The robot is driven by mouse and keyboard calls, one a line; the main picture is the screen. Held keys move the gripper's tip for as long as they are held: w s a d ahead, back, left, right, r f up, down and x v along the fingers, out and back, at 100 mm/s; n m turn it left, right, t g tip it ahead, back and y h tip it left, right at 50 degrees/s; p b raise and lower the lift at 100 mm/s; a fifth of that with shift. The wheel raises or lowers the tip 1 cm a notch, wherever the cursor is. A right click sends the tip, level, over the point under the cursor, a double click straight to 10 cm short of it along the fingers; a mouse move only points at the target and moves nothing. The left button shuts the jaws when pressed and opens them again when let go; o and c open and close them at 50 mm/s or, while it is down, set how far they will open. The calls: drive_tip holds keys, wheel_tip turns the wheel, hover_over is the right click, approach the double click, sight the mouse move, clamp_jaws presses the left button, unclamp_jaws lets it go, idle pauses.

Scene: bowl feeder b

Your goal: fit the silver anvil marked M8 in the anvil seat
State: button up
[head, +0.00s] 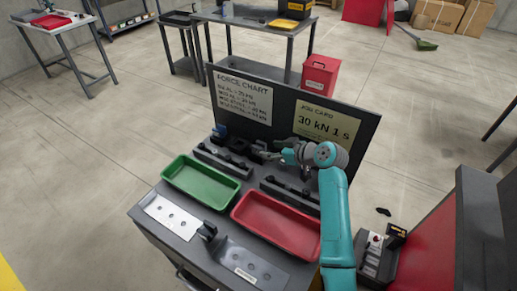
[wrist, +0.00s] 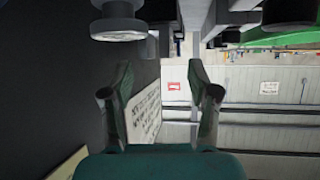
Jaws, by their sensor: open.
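My gripper (head: 277,157) is open at the back of the workbench, left of the teal arm and in front of the upright chart board. In the wrist view my gripper (wrist: 161,75) shows two spread fingers with nothing between them. A silver, round, flanged part (wrist: 118,28) hangs into the top left of the wrist view, apart from the fingers; I cannot tell what it is. Dark racks with small pieces stand on the bench, a left rack (head: 222,163) and a right rack (head: 290,194). No M8 marking is legible, and I cannot pick out the anvil seat.
A green tray (head: 168,180) and a red tray (head: 238,216) lie on the bench. A white plate with dark spots (head: 158,208) and a grey labelled plate (head: 262,262) lie in front. The board (head: 288,108) carries a force chart and a job card reading 30 kN 1 s.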

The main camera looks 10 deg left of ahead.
sight(259, 147)
drive_tip(key=shift+x, duration=3.7)
drive_tip(key=shift+w+d, duration=0.1)
drive_tip(key=shift+w, duration=0.1)
drive_tip(key=shift+c, duration=0.2)
clamp_jaws()
